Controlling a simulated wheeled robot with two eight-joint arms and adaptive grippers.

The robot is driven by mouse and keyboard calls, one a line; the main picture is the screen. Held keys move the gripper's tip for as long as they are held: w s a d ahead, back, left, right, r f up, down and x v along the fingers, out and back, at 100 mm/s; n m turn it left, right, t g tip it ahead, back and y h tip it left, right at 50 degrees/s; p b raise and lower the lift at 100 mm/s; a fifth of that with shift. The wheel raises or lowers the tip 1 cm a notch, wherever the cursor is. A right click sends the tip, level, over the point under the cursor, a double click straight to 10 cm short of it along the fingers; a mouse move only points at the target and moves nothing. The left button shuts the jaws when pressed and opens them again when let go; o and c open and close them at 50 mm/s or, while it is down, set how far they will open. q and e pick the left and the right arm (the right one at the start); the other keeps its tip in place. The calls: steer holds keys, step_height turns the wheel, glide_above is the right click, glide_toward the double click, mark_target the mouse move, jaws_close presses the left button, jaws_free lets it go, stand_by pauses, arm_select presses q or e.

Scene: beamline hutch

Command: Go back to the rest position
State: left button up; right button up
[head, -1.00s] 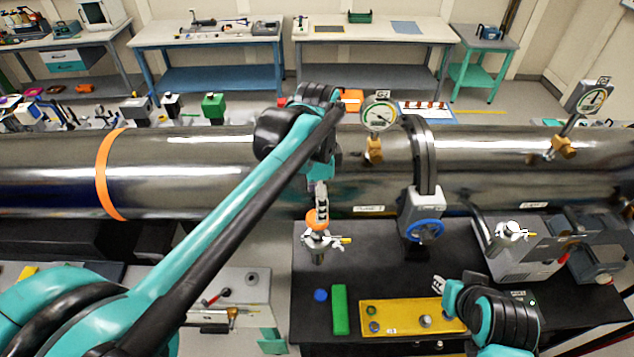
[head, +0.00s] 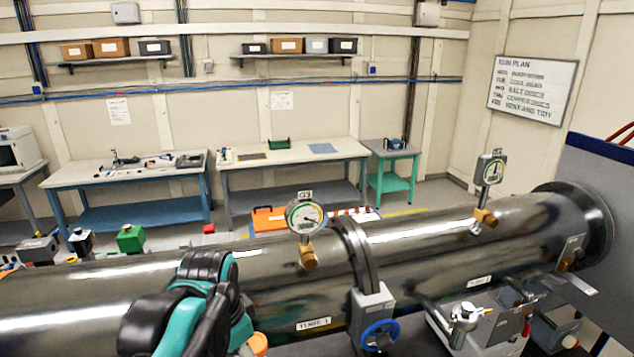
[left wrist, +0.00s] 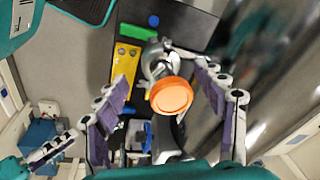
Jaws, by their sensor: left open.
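In the left wrist view my left gripper (left wrist: 168,75) is open, its fingers on either side of an orange round cap (left wrist: 171,96) on a silver fitting (left wrist: 158,60). I cannot tell whether they touch it. In the head view my left arm covers the gripper, and a bit of the orange cap (head: 258,343) shows at the bottom edge. Another gripper, apparently my right one (left wrist: 58,148), shows at the lower left of the left wrist view. Its opening is unclear. It is outside the head view.
A large steel pipe (head: 420,240) with a round gauge (head: 305,216) and a blue handwheel (head: 380,335) crosses in front. A yellow tray (left wrist: 128,58) and a green block (left wrist: 138,31) lie near the fitting. Benches (head: 290,155) stand behind the pipe.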

arm_select(q)
steer(key=s+a+f+n+t+b, duration=0.1)
steer(key=s+f+n+t+b, duration=0.1)
steer(key=f+b, duration=0.8)
steer(key=s+a+f+n+t+b, duration=0.2)
steer(key=s+f+n+b, duration=0.3)
steer(key=f, duration=1.7)
steer(key=n+t+b, duration=0.1)
steer(key=b, duration=0.4)
steer(key=shift+n, duration=0.4)
